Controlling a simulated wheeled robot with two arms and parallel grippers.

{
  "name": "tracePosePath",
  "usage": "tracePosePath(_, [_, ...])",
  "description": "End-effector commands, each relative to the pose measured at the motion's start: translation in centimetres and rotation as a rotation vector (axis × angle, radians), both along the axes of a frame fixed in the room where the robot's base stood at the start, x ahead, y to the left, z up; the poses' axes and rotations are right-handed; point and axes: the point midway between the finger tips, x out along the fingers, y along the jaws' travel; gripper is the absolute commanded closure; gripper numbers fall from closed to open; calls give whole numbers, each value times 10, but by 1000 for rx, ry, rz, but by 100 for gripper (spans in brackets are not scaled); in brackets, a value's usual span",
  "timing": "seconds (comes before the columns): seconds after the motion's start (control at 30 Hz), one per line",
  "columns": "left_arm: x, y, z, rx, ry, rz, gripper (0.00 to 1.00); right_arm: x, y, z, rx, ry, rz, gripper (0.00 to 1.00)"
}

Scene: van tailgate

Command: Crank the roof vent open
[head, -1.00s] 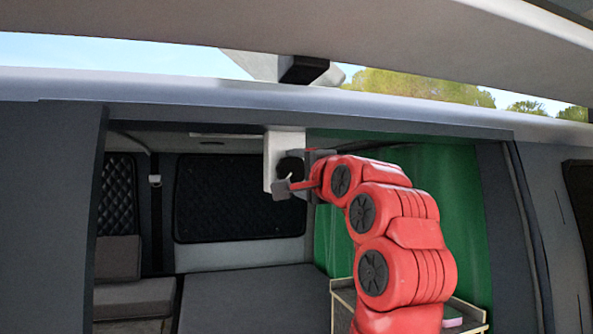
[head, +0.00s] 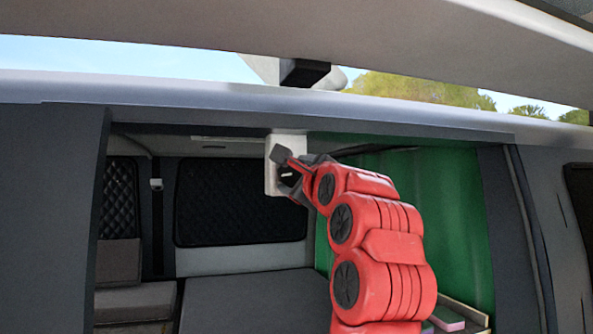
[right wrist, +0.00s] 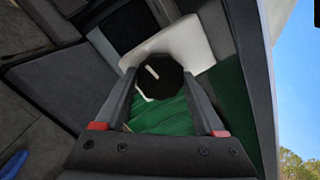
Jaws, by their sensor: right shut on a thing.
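A white housing (head: 285,141) hangs under the front roof edge of the van opening. On it is a round black crank knob (right wrist: 160,77) with a white line, clearest in the right wrist view, where the line tilts to the upper left. In the head view the knob (head: 289,177) is partly hidden by my right gripper (head: 286,170). My right gripper is shut on the knob, one finger on each side. Above the roof show a pale panel (head: 262,68) and a black block (head: 303,73); I cannot tell if they belong to the vent. My left gripper is out of view.
The raised tailgate (head: 400,45) spans the top. The roof edge (head: 200,88) runs just above the housing. A green panel (head: 445,200) is behind my right arm. A grey bed or bench (head: 255,300) lies below, and a small shelf (head: 470,312) stands at lower right.

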Motion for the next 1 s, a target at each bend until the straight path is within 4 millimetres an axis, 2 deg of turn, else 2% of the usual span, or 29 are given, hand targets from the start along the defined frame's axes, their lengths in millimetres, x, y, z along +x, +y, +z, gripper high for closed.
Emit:
tracePosePath(0.03, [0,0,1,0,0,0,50,-3,-1,7,15,-14,0,84])
tracePosePath(0.57, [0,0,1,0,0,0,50,-3,-2,8,34,-9,-1,84])
tracePosePath(0.6, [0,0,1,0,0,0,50,-3,-2,8,34,-9,-1,22])
tracePosePath(0.73, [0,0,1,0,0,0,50,-2,-2,6,33,-5,-1,0])
tracePosePath(1.0, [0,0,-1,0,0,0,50,-3,-2,2,30,1,-2,0])
